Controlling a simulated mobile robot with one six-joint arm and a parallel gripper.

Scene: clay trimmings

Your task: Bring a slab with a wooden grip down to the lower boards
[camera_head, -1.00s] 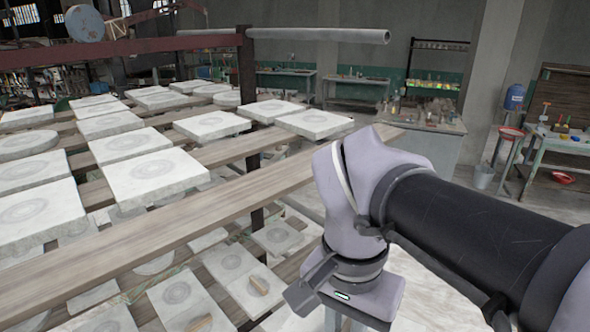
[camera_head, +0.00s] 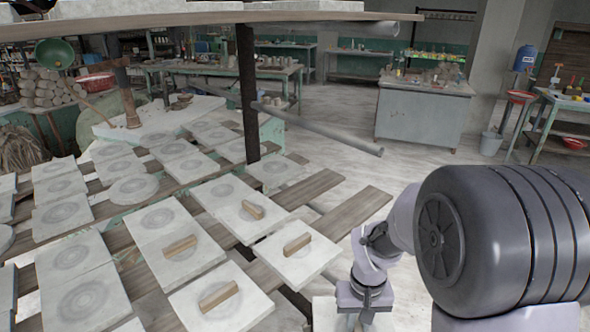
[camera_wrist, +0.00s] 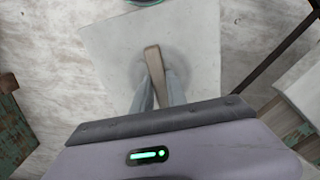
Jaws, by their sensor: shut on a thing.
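In the wrist view my gripper (camera_wrist: 157,86) is shut on a wooden grip (camera_wrist: 152,58) that stands on a pale square slab (camera_wrist: 105,48). Floor shows around this slab. In the head view my gripper (camera_head: 365,305) is at the bottom, right of the lower boards (camera_head: 352,212); its fingers are hidden. A pale surface below it is partly cut off. Several slabs with wooden grips lie on the lower boards, among them one at the front right (camera_head: 318,256) and one at the front (camera_head: 193,309). Round-marked slabs without grips (camera_head: 83,296) lie further left.
An upper board (camera_head: 200,20) crosses the top of the head view. A dark post (camera_head: 248,95) and a slanting pipe (camera_head: 320,128) stand behind the slabs. Bare board ends lie at the right of the lower level. Open floor (camera_head: 335,150) lies beyond.

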